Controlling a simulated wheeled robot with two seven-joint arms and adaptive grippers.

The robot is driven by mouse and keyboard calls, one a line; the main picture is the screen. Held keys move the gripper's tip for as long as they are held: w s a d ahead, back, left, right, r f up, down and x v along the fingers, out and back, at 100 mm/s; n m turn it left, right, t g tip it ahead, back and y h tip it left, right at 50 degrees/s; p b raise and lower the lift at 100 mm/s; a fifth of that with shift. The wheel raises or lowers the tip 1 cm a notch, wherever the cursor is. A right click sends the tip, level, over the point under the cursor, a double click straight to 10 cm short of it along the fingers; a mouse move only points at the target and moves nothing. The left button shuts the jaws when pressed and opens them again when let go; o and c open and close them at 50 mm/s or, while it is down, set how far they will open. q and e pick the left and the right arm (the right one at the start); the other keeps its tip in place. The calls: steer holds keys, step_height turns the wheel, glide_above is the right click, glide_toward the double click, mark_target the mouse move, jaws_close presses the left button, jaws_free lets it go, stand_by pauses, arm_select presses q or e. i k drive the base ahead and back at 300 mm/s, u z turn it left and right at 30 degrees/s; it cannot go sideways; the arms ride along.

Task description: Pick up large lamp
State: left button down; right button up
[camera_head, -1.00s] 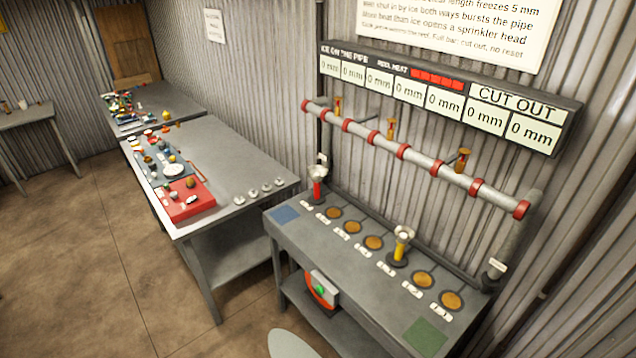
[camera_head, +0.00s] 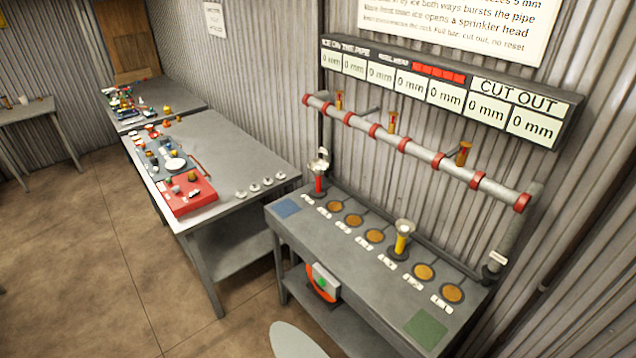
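Two lamps stand upright on the grey bench (camera_head: 345,262) below the pipe. One lamp with a yellow body and a pale round head (camera_head: 403,238) stands on a spot right of the middle. The other lamp, with a red body and a pale head (camera_head: 319,172), stands at the bench's far left corner. I cannot tell for sure from their size which is the large lamp. Neither of my grippers shows in the head view.
Round brown pads (camera_head: 375,236) lie along the bench, with a blue square (camera_head: 287,207) and a green square (camera_head: 426,327) at its ends. A pipe with red collars (camera_head: 404,145) runs above it. A second table (camera_head: 235,150) holds a red box (camera_head: 188,195) and small items. Floor at left is clear.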

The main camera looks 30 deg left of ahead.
mark_target(318, 166)
steer(key=z, duration=0.05)
steer(key=k, duration=0.4)
steer(key=u, duration=1.15)
steer(key=i, duration=0.85)
steer(key=u, duration=0.7)
steer(key=i, duration=1.15)
steer(key=z, duration=0.15)
